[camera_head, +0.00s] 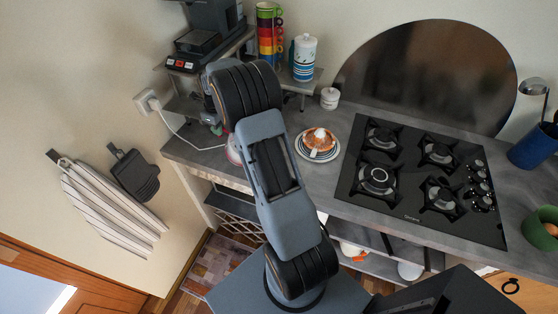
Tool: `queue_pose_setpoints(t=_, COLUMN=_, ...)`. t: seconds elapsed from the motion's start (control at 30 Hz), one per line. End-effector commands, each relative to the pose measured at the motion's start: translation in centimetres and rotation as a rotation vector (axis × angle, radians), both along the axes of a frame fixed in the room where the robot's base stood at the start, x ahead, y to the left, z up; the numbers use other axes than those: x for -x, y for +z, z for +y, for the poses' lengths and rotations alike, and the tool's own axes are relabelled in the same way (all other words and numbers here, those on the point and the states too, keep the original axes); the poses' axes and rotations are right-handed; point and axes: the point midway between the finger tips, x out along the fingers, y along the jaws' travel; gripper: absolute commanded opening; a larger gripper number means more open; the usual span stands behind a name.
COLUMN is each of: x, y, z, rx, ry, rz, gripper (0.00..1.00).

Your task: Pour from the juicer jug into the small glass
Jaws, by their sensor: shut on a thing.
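My arm rises through the middle of the picture, and its upper bend covers the left part of the counter. My gripper cannot be made out behind it, nor can what it holds. A small pale pink and white thing (233,151) shows at the arm's left edge, mostly hidden. I cannot tell whether it is the juicer jug. I cannot make out the small glass.
A plate (303,152) with orange food stands on the grey counter (350,117), right of my arm. A black gas hob (398,205) lies farther right. A small white jar (330,98) stands behind the plate. Stacked coloured cups (268,35) and a white-blue canister (304,58) stand on the shelf.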

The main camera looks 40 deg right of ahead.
Motion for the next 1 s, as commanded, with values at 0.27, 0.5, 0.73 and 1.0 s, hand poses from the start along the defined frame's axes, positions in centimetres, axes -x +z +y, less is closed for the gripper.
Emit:
queue_pose_setpoints(t=0.27, x=1.0, y=2.8, z=-0.4, rx=-0.054, ry=0.006, rz=-0.112, gripper=0.0)
queue_pose_setpoints(t=0.5, x=1.0, y=2.9, z=-0.6, rx=-0.058, ry=0.005, rz=-0.121, gripper=0.0)
queue_pose_setpoints(t=0.73, x=1.1, y=3.0, z=-0.6, rx=-0.063, ry=0.008, rz=-0.13, gripper=0.0)
queue_pose_setpoints(t=1.0, x=1.2, y=3.4, z=-0.6, rx=-0.069, ry=0.008, rz=-0.143, gripper=0.0)
